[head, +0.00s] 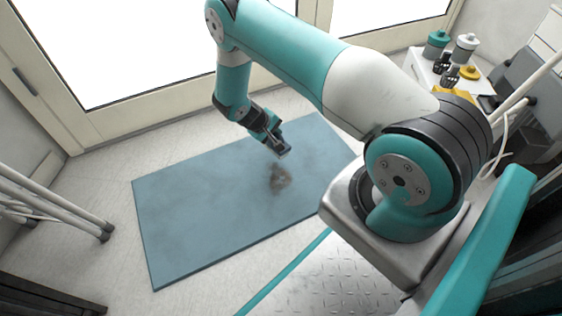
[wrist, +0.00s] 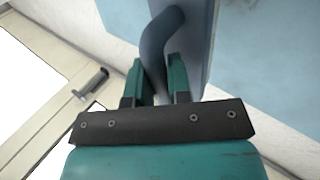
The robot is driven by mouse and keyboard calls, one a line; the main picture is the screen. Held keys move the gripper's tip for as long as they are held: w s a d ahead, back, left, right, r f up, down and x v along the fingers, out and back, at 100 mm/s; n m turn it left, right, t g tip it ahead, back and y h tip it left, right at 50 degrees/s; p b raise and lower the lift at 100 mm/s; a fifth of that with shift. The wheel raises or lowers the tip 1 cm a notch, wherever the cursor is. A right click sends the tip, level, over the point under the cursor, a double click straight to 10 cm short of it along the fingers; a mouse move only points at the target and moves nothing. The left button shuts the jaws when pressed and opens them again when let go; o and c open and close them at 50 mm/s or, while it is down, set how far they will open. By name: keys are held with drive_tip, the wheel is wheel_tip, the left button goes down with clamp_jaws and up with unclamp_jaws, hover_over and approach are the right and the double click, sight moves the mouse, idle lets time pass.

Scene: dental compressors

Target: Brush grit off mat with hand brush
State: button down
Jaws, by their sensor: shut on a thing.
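The blue-grey mat (head: 185,215) lies flat on the floor in the head view; part of it also shows pale blue in the wrist view (wrist: 255,65). A dark patch of grit (head: 280,178) lies near the mat's middle. My gripper (head: 272,137) is over the mat, just behind the grit in the picture. In the wrist view, its two teal fingers (wrist: 159,82) are shut on the curved grey-blue handle of the hand brush (wrist: 157,42). The brush (head: 283,148) hangs below the gripper; its bristles are not clear, and I cannot tell if it touches the mat.
A white cart (head: 425,72) with jars and bottles stands at the back right. A glazed door (head: 150,115) runs behind the mat. Grey metal tubes (head: 60,215) are at the left. Bare floor (head: 115,185) lies left of the mat.

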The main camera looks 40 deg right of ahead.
drive_tip(key=shift+r+p, duration=0.45)
drive_tip(key=shift+r, duration=0.4)
